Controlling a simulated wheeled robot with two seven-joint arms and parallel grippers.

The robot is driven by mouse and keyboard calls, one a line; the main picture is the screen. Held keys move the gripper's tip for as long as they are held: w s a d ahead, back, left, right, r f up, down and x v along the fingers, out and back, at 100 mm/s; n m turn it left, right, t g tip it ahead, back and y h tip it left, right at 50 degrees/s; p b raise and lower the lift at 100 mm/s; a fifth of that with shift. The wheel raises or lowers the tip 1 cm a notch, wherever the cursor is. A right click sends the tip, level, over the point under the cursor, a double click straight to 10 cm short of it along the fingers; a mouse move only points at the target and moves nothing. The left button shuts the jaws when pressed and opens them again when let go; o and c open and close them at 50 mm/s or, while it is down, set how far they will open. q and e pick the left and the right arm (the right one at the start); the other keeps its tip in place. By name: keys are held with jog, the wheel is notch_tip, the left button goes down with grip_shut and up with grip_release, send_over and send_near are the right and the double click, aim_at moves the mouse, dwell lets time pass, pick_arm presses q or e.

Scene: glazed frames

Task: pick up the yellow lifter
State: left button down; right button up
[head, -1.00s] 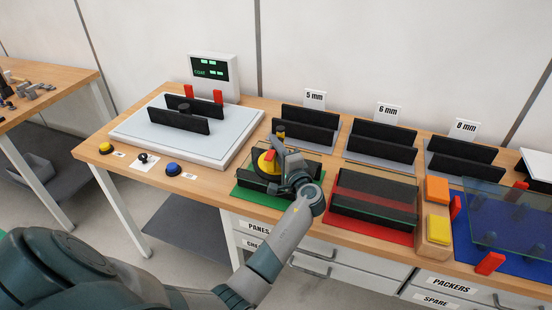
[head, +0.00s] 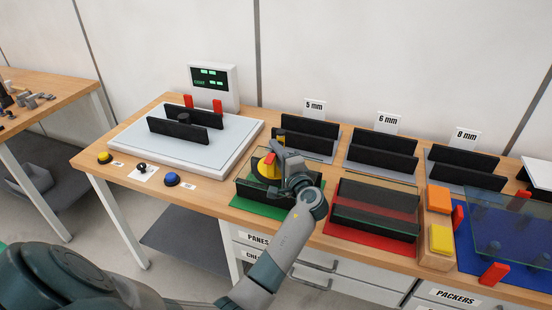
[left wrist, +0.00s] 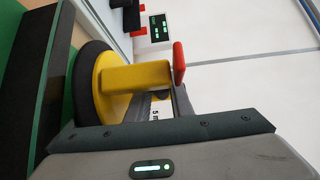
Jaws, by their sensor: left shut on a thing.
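The yellow lifter (head: 266,169) is at the black rack on the green mat (head: 240,201), near the middle of the head view. In the left wrist view, the lifter (left wrist: 130,78) shows a yellow handle and disc with a round black pad and a red lever-like part (left wrist: 179,62). My left gripper (head: 279,158) is shut on the lifter's handle. The gripper and my wrist hide part of the lifter and rack. I cannot tell whether the black pad touches a pane. My right gripper is not in view.
A red mat (head: 360,241) with a glass-topped black rack lies to the right, beside a block with orange and yellow pads (head: 438,219). Racks labelled 5, 6 and 8 mm stand behind. A white platform (head: 225,150) with black bars and a display (head: 213,82) are left.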

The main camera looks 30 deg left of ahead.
pick_arm(q)
notch_tip(320, 180, up, 2)
jog(key=shift+d+r+b, duration=0.1)
jog(key=shift+d+b, duration=0.05)
jog(key=shift+b, duration=0.2)
jog(key=d+r+b, duration=0.4)
jog(key=d+r, duration=0.3)
jog(key=d, duration=0.4)
jog(key=shift+w+d+b, duration=0.2)
jog(key=shift+w+b, duration=0.15)
jog(key=shift+b, duration=0.05)
